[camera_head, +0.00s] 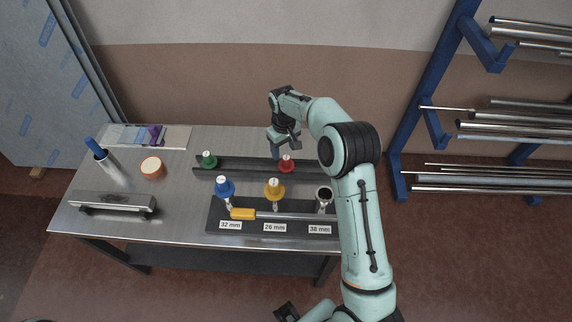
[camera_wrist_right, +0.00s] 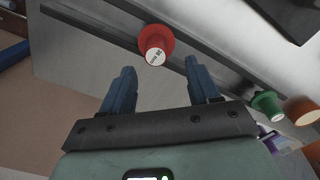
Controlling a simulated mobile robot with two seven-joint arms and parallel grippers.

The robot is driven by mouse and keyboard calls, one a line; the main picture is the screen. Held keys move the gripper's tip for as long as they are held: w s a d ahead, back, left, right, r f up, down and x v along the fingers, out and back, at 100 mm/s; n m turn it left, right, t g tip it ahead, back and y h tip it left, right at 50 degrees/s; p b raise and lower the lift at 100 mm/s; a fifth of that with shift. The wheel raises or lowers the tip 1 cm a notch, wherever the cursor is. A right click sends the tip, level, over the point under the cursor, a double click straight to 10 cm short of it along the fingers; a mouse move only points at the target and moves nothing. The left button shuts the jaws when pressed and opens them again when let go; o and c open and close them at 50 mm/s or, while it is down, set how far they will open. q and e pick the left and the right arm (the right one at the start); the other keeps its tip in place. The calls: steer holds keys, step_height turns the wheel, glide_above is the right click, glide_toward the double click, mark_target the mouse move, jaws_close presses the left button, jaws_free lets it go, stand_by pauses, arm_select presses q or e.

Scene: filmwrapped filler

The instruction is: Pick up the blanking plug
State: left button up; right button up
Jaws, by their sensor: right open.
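A red plug (camera_head: 286,163) with a white-labelled top stands on the dark rear rail of the bench; it also shows in the right wrist view (camera_wrist_right: 163,35), just beyond the fingertips. A green plug (camera_head: 209,160) stands on the same rail to the left. A blue plug (camera_head: 224,187) and a yellow plug (camera_head: 274,189) sit at the front block's 32 mm and 26 mm labels. My right gripper (camera_head: 276,152) is open and empty, beside and slightly behind the red plug; its two blue fingers (camera_wrist_right: 158,72) are spread, with nothing between them. My left gripper is not in view.
A yellow-orange piece (camera_head: 243,213) lies near the 32 mm label. A blue pipe rack (camera_head: 433,90) stands right.

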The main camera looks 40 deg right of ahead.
mark_target(286, 157)
steer(key=f, duration=0.5)
steer(key=shift+s+d+f, duration=0.25)
steer(key=shift+s+f, duration=0.05)
steer(key=shift+f, duration=0.1)
jaws_close()
